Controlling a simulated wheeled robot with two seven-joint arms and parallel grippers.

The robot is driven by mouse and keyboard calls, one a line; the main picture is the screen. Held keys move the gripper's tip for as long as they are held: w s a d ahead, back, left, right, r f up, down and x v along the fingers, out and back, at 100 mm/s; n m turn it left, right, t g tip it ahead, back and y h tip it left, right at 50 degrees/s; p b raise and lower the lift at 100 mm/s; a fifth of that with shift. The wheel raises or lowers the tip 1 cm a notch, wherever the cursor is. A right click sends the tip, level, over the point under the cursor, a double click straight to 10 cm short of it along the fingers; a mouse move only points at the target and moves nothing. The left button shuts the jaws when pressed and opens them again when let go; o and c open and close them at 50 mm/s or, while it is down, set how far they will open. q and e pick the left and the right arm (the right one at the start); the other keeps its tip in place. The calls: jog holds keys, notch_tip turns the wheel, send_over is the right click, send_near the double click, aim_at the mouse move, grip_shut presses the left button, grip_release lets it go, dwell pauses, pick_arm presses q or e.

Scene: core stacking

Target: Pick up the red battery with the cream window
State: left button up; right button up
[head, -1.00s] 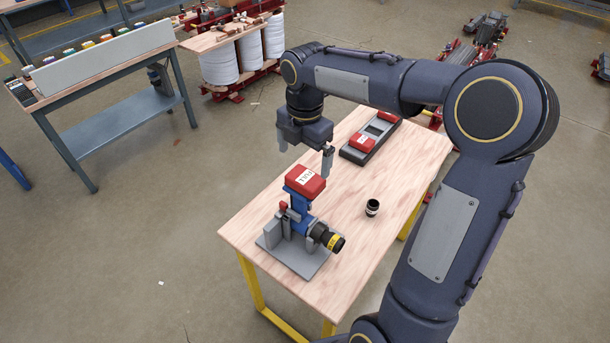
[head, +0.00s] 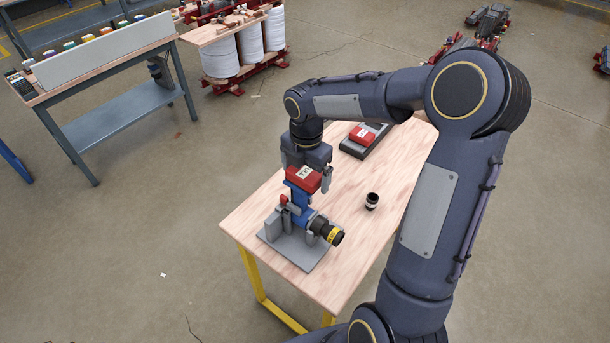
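A red battery (head: 308,181) with a pale, marked label sits on top of a blue tool (head: 298,200), which stands in a grey fixture on the table. My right gripper (head: 306,175) is directly above this battery, fingers apart, one on each side of it. I cannot tell whether the fingers touch it. A second red battery (head: 362,135) with a small pale patch lies in a dark tray (head: 352,150) farther back. Which pale patch is the cream window is not clear at this size. My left gripper is not in view.
A small black cylinder (head: 371,201) stands on the wooden table (head: 335,270), right of the tool. The tool's black end with a yellow band (head: 335,236) points right. The grey fixture plate (head: 300,254) lies near the table's front left.

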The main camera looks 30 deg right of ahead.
jog(key=c, duration=0.9)
jog(key=shift+c, duration=0.4)
jog(key=shift+r, duration=0.2)
